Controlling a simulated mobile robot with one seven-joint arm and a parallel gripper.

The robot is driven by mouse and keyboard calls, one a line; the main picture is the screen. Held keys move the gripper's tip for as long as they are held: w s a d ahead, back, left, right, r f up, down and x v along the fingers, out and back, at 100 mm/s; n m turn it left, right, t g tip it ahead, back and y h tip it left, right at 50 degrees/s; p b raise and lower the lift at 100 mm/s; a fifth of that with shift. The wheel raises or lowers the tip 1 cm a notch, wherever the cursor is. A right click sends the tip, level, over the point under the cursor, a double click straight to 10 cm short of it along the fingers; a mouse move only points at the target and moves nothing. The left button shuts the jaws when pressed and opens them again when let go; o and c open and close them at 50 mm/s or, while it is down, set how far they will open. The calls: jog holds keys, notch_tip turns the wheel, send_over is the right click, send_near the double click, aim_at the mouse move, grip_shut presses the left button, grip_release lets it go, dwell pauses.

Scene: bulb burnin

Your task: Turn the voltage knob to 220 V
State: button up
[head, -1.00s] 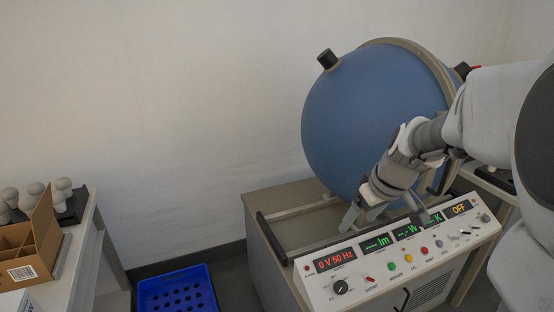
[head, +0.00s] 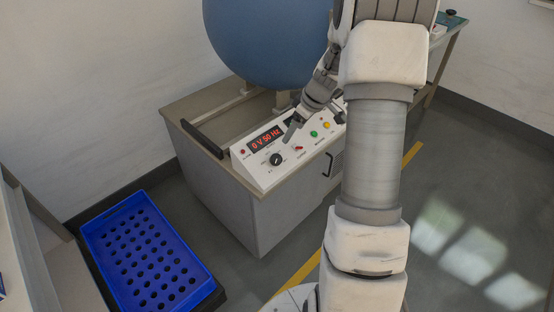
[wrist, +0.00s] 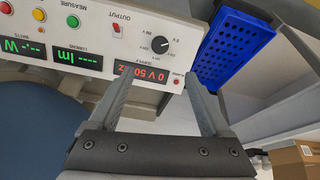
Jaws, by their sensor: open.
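The black voltage knob (head: 276,160) is on the left part of the white sloped control panel (head: 262,178). It also shows in the wrist view (wrist: 160,44), beyond the fingertips and a little above the gap between them. The red display (head: 266,139) beside the knob reads 0 V 50 Hz; it shows in the wrist view too (wrist: 140,73). My gripper (wrist: 160,80) is open and empty, with its fingers apart over the display end of the panel. In the head view my gripper (head: 293,131) is near the panel, apart from the knob.
A red output switch (head: 299,148) and green and yellow buttons (head: 313,134) are right of the knob. A blue sphere (head: 265,45) stands behind the panel. A blue crate with holes (head: 96,228) is at the lower left. A dark handle bar (head: 203,139) edges the bench.

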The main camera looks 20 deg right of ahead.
aim_at(277, 158)
jog(key=b+x, duration=0.1)
jog(key=x, duration=1.5)
jog(key=shift+w+a+f+b, duration=0.1)
jog(key=shift+f+b, duration=0.2)
jog(key=shift+f, duration=0.05)
grip_shut()
